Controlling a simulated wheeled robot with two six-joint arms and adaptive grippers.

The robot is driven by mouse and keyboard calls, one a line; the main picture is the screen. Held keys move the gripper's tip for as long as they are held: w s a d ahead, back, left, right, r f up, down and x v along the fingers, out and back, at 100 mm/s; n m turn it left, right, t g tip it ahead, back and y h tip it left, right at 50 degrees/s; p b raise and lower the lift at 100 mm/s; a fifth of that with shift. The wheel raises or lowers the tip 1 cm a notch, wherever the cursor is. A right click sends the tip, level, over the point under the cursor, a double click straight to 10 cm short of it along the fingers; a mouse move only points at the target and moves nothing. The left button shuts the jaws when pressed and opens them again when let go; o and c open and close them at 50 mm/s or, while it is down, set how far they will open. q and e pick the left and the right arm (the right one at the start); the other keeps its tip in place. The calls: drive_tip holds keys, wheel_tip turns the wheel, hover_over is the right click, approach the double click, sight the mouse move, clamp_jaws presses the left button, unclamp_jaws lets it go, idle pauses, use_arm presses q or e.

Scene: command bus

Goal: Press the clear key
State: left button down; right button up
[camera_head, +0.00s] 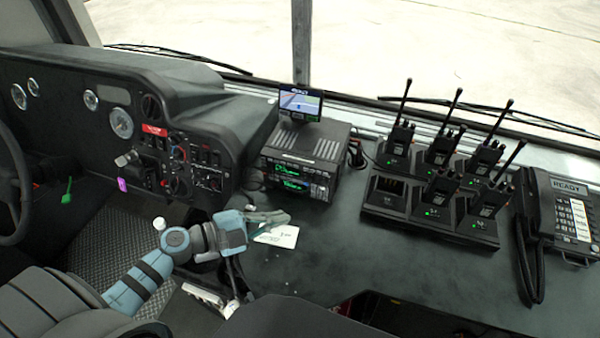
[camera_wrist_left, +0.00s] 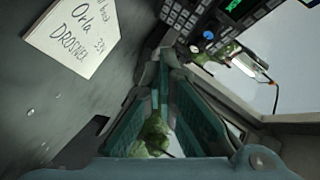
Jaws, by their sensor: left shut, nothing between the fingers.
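No key can be read as the clear key at this size. The desk phone (camera_head: 563,215) at the right has a READY display and a column of keys. The radio stack (camera_head: 300,165) in the middle has green displays and small front controls; a keypad (camera_wrist_left: 180,14) and a green display (camera_wrist_left: 233,7) show at the top of the left wrist view. My left gripper (camera_head: 284,217) is shut and empty, over the dark console in front of the radio stack, beside the white note card (camera_head: 278,236). Its fingers (camera_wrist_left: 165,58) also show in the wrist view. My right gripper is out of view.
The handwritten note card also shows in the wrist view (camera_wrist_left: 68,38). A charger rack (camera_head: 430,215) with several radios stands between radio stack and phone. A small screen (camera_head: 300,103) is on top of the stack. The dashboard (camera_head: 150,130) is at left. The front console is mostly clear.

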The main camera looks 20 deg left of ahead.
sight(295, 180)
use_arm(q)
drive_tip(key=shift+s+a+r, duration=0.1)
drive_tip(key=shift+s+r, duration=0.1)
drive_tip(key=shift+s, duration=0.25)
drive_tip(key=w+b, duration=0.1)
drive_tip(key=w, duration=0.2)
drive_tip(key=w+b, duration=0.1)
drive_tip(key=w, duration=0.3)
drive_tip(key=shift+w+a+f+b, duration=0.1)
drive_tip(key=shift+w+a+b, duration=0.15)
drive_tip(key=shift+b, duration=0.1)
drive_tip(key=shift+w, duration=0.75)
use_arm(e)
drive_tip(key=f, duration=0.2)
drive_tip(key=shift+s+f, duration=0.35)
use_arm(q)
drive_tip(key=shift+w, duration=0.1)
drive_tip(key=shift+w, duration=0.35)
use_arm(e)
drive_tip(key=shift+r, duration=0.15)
